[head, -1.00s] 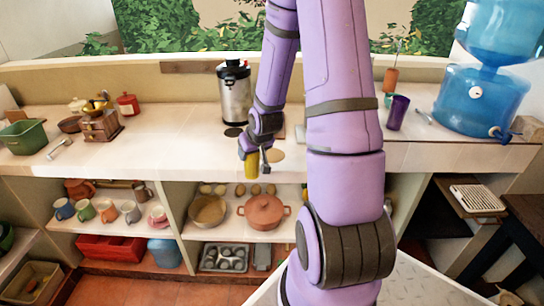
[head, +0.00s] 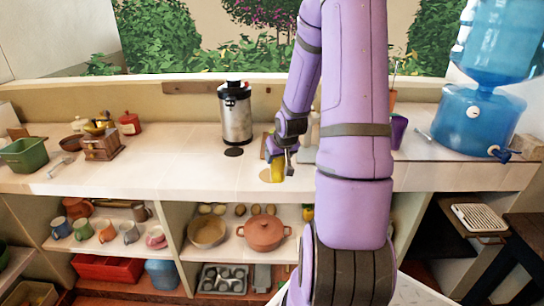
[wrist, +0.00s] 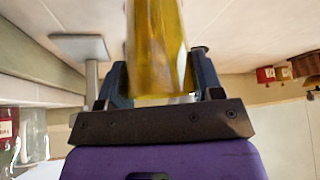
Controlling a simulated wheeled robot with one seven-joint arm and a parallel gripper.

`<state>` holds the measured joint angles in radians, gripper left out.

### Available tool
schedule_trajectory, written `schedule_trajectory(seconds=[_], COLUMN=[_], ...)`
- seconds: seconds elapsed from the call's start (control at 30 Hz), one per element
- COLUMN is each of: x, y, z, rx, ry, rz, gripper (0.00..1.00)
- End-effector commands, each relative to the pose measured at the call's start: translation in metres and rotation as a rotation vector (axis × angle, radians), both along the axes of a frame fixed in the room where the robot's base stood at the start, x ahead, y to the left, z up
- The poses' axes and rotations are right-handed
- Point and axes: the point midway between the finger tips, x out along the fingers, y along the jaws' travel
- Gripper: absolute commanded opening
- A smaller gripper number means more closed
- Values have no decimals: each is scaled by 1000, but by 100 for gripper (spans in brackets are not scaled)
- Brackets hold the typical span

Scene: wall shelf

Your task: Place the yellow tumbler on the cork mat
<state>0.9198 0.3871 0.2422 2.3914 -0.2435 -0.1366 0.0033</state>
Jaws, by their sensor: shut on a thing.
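The yellow tumbler (head: 278,173) is held by my gripper (head: 280,158) at the front part of the counter. In the head view it overlaps the right part of the round tan cork mat (head: 265,176). I cannot tell whether its base touches the mat or hangs just above it. In the wrist view the yellow tumbler (wrist: 160,50) sits between the two dark fingers of my gripper (wrist: 160,82), which are shut on it. The cork mat is not clearly seen in the wrist view.
A purple cup (head: 399,130) and a blue water dispenser (head: 478,115) are at right. A wooden grinder (head: 101,146) is at left. The counter left of the mat is clear.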

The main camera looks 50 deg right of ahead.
Motion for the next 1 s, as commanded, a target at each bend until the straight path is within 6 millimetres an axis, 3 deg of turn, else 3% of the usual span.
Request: schedule_trajectory(seconds=[0.2,0.4,0.73,1.0], x=[38,60,75,74], y=[-26,-43,-52,-51], z=[-4,-7,-8,-41], rx=[0,-1,-1,1], ry=[-1,0,-2,1], rz=[0,0,0,1], gripper=[4,4,4,4])
